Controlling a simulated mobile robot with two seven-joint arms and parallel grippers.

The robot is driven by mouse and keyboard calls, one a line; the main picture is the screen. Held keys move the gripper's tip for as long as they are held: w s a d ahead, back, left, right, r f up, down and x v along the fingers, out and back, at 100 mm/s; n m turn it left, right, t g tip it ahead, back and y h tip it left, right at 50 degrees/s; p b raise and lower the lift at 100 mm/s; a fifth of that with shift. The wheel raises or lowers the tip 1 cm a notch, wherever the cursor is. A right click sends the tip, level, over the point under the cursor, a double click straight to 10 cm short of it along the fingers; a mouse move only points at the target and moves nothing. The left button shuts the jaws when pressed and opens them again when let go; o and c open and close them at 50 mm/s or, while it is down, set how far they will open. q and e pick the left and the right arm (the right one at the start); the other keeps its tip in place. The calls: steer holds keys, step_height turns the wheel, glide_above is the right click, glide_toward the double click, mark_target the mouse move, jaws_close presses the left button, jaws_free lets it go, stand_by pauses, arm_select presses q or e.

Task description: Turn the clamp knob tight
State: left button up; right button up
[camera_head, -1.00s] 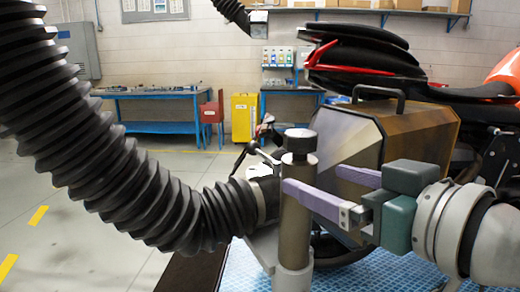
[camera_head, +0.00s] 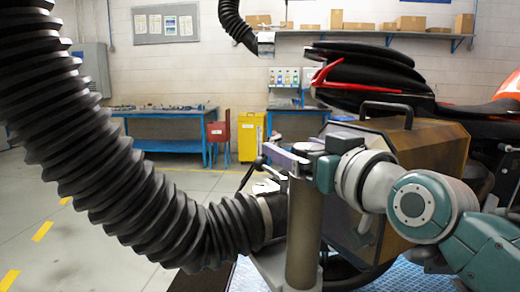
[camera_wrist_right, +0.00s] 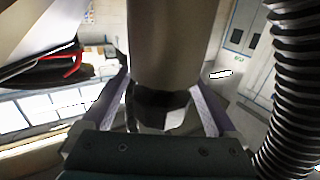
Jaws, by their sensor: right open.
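The clamp post (camera_head: 303,232) is an upright grey cylinder beside the ribbed hose's end. The clamp knob (camera_wrist_right: 160,105) is a dark cap on the post; in the right wrist view it sits between my purple fingers, with the post (camera_wrist_right: 172,45) running away behind it. My right gripper (camera_wrist_right: 160,108) is open, one finger on each side of the knob, with gaps showing. In the head view my right gripper (camera_head: 290,157) is level at the post's top, and its near finger hides most of the knob. My left gripper is out of view.
A thick black hose (camera_head: 120,170) fills the left side. A bronze metal case (camera_head: 435,145) and the motorcycle (camera_head: 370,75) stand close on the right, behind my arm. Blue benches (camera_head: 165,115) and a yellow cabinet (camera_head: 250,135) are far back. The floor between is clear.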

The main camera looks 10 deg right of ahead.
steer(key=c, duration=1.4)
steer(key=shift+o, duration=0.2)
steer(key=p, duration=0.1)
steer(key=m+h+p, duration=0.1)
steer(key=p, duration=0.1)
steer(key=shift+d+r, duration=0.1)
steer(key=shift+r, duration=0.15)
steer(key=shift+f+m+h+p, duration=0.2)
steer(key=shift+m+h+p, duration=0.1)
steer(key=shift+h, duration=0.4)
steer(key=shift+w+d+f, duration=0.1)
steer(key=shift+d, duration=0.05)
steer(key=o, duration=1.4)
steer(key=shift+c, duration=0.2)
